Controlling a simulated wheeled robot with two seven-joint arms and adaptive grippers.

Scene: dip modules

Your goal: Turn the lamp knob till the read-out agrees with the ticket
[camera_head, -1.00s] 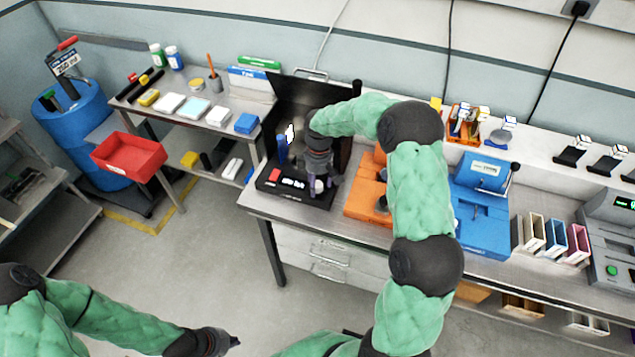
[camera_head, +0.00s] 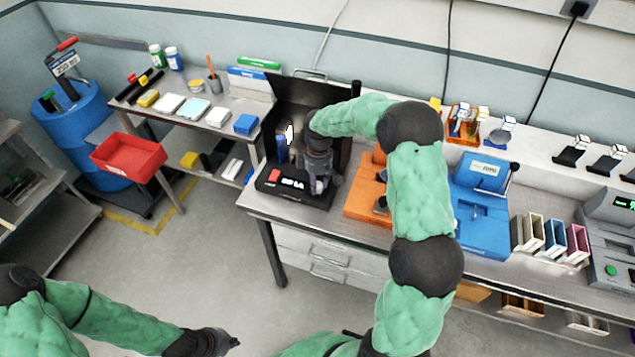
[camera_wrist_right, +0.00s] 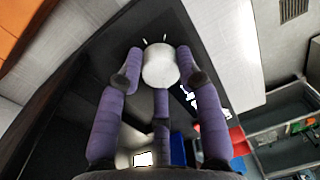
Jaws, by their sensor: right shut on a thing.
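The lamp knob (camera_wrist_right: 160,66) is a white round cap between the purple fingers of my right gripper (camera_wrist_right: 158,74) in the right wrist view. The gripper is shut on it. In the head view my right gripper (camera_head: 318,187) reaches down to the front right of the black lamp unit (camera_head: 295,195) and hides most of the knob. The white read-out (camera_head: 292,183) is on the unit's front, too small to read. I cannot make out which thing is the ticket. My left gripper (camera_head: 230,342) is low at the bottom left, away from the bench; its jaws are unclear.
An orange fixture (camera_head: 366,200) and a blue fixture (camera_head: 484,225) stand right of the lamp unit. A dark upright panel (camera_head: 310,100) stands behind it. A red tray (camera_head: 128,153) and a blue drum (camera_head: 80,125) are at the left. The floor between is clear.

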